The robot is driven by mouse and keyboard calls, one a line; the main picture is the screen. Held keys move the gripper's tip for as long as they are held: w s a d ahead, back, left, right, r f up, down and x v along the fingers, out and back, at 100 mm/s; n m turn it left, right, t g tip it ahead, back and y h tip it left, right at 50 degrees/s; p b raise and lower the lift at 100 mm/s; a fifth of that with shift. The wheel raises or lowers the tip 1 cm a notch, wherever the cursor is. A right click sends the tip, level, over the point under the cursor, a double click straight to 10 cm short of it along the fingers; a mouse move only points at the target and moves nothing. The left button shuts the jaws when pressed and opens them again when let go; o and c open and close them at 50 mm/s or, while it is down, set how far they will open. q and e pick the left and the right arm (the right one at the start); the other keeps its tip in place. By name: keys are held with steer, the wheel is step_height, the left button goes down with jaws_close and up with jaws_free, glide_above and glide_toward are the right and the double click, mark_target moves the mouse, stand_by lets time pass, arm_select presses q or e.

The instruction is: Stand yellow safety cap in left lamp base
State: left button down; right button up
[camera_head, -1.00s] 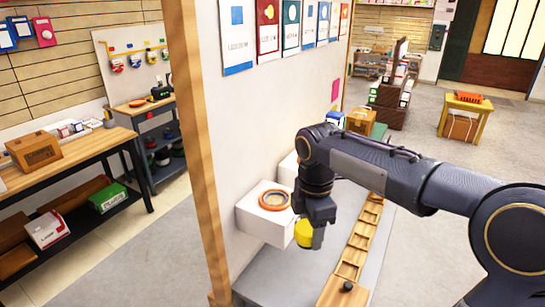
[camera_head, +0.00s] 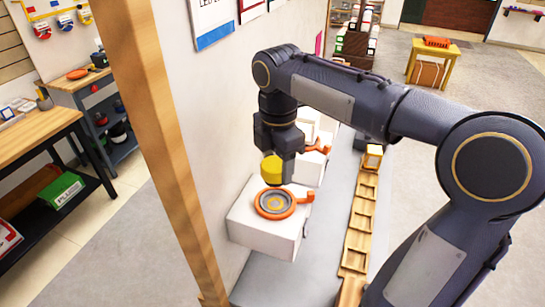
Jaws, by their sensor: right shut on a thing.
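My right gripper (camera_head: 281,169) is shut on the yellow safety cap (camera_head: 271,168) and points down. The cap is held just above the back part of the left lamp base (camera_head: 262,229), a white block with an orange ring (camera_head: 274,203) and a grey centre on top. A gap seems to show between cap and ring, but exact height is hard to tell. The gripper hides part of the cap. A second white block with an orange part (camera_head: 318,147) stands behind, partly hidden by my right arm. My left gripper is out of view.
A wooden post (camera_head: 150,130) and a white wall stand close on the left of the lamp bases. A row of wooden trays (camera_head: 358,241) runs along the grey bench to their right. A workbench (camera_head: 40,135) stands far left.

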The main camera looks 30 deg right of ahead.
steer(key=shift+w+f+b, duration=0.15)
steer(key=shift+f+b, duration=0.5)
steer(key=shift+f, duration=0.3)
step_height(320, 180, down, 2)
steer(key=b, duration=0.2)
steer(key=shift+f+b, duration=0.25)
steer(key=shift+b, duration=0.05)
steer(key=shift+f+b, duration=0.55)
steer(key=shift+f, duration=0.45)
steer(key=shift+d, duration=0.1)
steer(key=shift+f, duration=0.15)
steer(key=shift+f+b, duration=0.3)
steer(key=shift+f, duration=0.55)
steer(key=o, duration=1)
steer(key=shift+o, duration=0.2)
